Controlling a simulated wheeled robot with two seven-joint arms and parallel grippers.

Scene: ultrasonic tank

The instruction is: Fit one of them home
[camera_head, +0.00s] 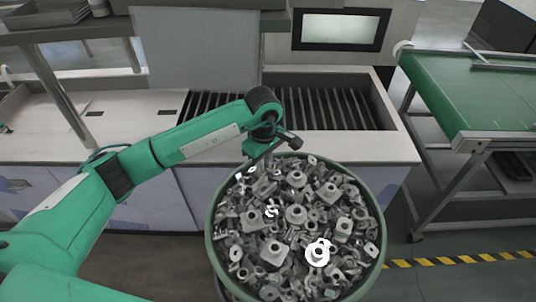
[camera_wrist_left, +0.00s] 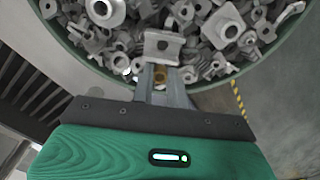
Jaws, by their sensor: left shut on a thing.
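A round green bin (camera_head: 211,232) is heaped with grey metal parts (camera_head: 296,214): flanged blocks, rings and nuts. My left gripper (camera_head: 258,158) is over the bin's far rim, pointing down toward the parts. A small brass-coloured spot shows between the fingers. The held part overlaps the heap in this view, so its height above the heap cannot be told. My right gripper is out of view.
Behind the bin is a pale counter (camera_head: 135,105) with a slatted sunken tank (camera_head: 325,105). A grey panel (camera_head: 195,50) stands at the tank's left. A green-topped table (camera_head: 470,90) is at right. Yellow-black tape (camera_head: 460,260) marks the floor.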

